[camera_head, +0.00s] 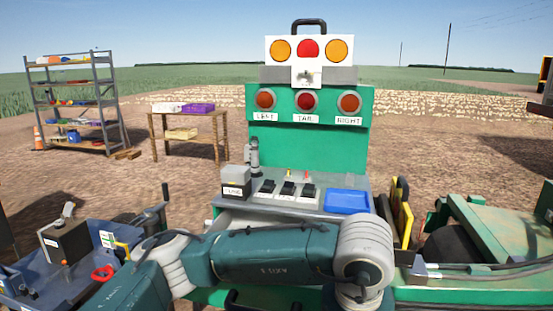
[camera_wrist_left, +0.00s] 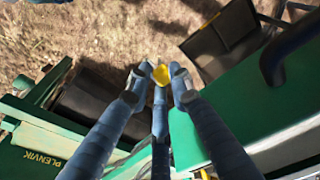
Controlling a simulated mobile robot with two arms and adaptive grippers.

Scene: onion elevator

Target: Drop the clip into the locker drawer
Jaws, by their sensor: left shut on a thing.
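In the left wrist view, my left gripper (camera_wrist_left: 160,86) has its blue-grey fingers closed around a small yellow piece, which looks like the clip (camera_wrist_left: 161,74). It is held at the fingertips, above a gap between green machinery and bare ground. In the head view my left arm crosses the bottom of the picture, and its gripper is out of frame. I cannot tell for sure which part is the locker drawer. My right gripper is in neither view.
A green console (camera_head: 307,150) stands ahead with lamps, switches and a blue tray (camera_head: 348,201). A yellow and black panel (camera_head: 402,222) stands to its right. A blue cart (camera_head: 45,275) is at lower left. A wooden table (camera_head: 188,114) and shelf (camera_head: 72,96) stand behind.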

